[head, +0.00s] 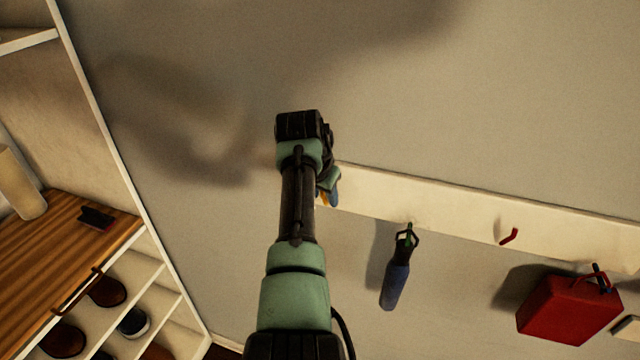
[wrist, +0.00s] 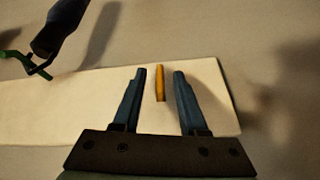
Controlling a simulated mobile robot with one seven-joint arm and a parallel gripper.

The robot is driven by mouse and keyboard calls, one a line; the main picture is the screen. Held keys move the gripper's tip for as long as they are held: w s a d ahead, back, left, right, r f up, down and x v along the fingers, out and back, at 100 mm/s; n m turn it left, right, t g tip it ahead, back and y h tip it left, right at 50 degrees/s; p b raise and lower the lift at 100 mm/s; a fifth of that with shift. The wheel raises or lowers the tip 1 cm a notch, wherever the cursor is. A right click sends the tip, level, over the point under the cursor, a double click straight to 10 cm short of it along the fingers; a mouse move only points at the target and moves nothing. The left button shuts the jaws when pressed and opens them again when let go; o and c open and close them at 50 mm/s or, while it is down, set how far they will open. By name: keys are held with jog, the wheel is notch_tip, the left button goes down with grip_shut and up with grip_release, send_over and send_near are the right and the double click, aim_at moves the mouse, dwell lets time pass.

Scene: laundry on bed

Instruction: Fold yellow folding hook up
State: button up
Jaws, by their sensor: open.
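The yellow folding hook (wrist: 160,83) shows in the wrist view as a narrow upright bar on the pale wall board (wrist: 60,105), near one end of the board. My gripper (wrist: 159,72) is open, with one blue-grey finger on each side of the hook and a gap visible on both sides. In the head view my gripper (head: 331,190) is at the left end of the board, and only a small bit of the yellow hook (head: 324,199) shows beside the finger; the rest is hidden by my arm. I cannot tell how far the fingertips are from the board.
A dark blue umbrella (head: 396,285) hangs from a green hook (head: 408,236) to the right. Further right are an empty red hook (head: 509,237) and a red bag (head: 568,308) on a blue hook (head: 598,272). A shelf (head: 132,232) with shoes stands left. The wall above the board is clear.

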jog(key=b+v, duration=0.4)
jog(key=v, duration=0.8)
jog(key=shift+r, duration=0.3)
jog(key=shift+s, duration=0.1)
